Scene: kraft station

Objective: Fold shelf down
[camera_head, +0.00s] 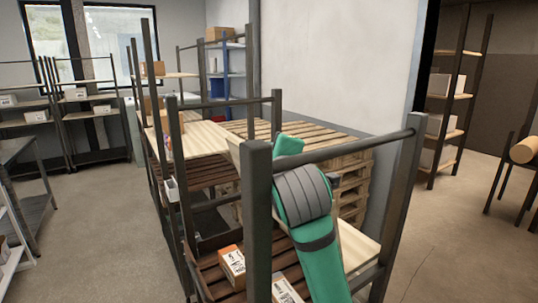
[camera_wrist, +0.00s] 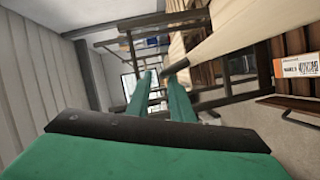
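A light wooden shelf board (camera_head: 358,246) shows behind my green arm in the near rack of the head view. It appears tilted, but my arm and a dark post hide most of it. In the wrist view a pale board (camera_wrist: 215,32) slants down from the upper right, its lower end close to the fingertips. My gripper (camera_wrist: 158,88) shows two green fingers with a gap between them and nothing visible held. I cannot tell whether the right finger touches the board. The gripper's fingers are hidden in the head view.
Dark rack posts and a top rail (camera_head: 345,146) surround my arm. Cardboard boxes (camera_head: 232,265) lie on the slatted lower shelf. Stacked pallets (camera_head: 350,180) stand behind the rack. A flat wooden shelf (camera_head: 205,138) is in the neighbouring bay. The floor at right (camera_head: 450,240) is clear.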

